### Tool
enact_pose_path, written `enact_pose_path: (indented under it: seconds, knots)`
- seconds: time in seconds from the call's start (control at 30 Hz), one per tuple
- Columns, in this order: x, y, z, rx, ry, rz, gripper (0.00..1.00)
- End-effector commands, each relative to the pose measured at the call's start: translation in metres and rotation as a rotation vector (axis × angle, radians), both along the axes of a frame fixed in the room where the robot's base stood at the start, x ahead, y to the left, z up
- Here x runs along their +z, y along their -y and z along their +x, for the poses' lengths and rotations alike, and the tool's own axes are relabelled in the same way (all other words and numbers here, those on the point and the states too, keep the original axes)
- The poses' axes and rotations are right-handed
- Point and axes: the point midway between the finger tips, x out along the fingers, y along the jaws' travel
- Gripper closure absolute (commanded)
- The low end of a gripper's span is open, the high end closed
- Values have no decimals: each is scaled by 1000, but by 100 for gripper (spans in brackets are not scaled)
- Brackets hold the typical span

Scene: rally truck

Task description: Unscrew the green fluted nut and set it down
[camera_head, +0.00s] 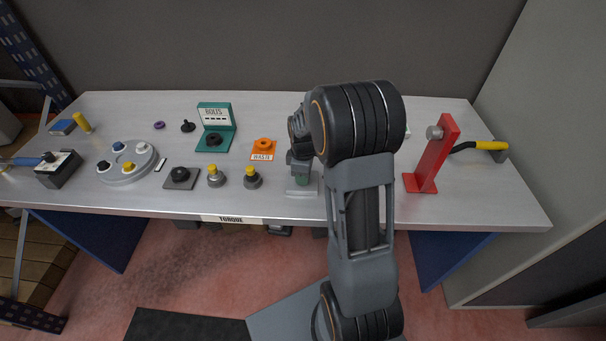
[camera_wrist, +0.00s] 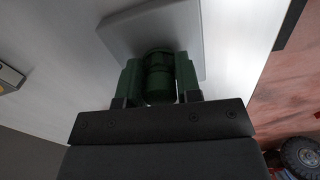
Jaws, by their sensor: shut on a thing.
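The green fluted nut (camera_wrist: 158,78) sits between the two fingers of my gripper (camera_wrist: 158,82) in the wrist view. The fingers are shut on it from both sides. Behind it is a pale square plate (camera_wrist: 122,32) on the bench. In the head view a bit of green nut (camera_head: 303,181) shows just below my gripper (camera_head: 300,172), over the pale plate (camera_head: 301,193). My arm hides part of this spot. I cannot tell whether the nut is still on its thread.
The bench front edge is close.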

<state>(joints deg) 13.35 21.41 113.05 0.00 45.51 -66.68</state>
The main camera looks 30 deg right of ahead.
Motion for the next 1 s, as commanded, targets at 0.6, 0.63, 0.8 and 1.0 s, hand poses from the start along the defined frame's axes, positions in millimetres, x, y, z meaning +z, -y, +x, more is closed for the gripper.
enact_pose_path:
  seconds: [0.6,0.63,0.8,1.0]
  knots:
    - [-1,0,-1,149,-6,2,82]
    - [-1,0,-1,149,-6,2,82]
    - [-1,0,-1,220,-6,2,82]
    - [-1,0,-1,300,-6,2,82]
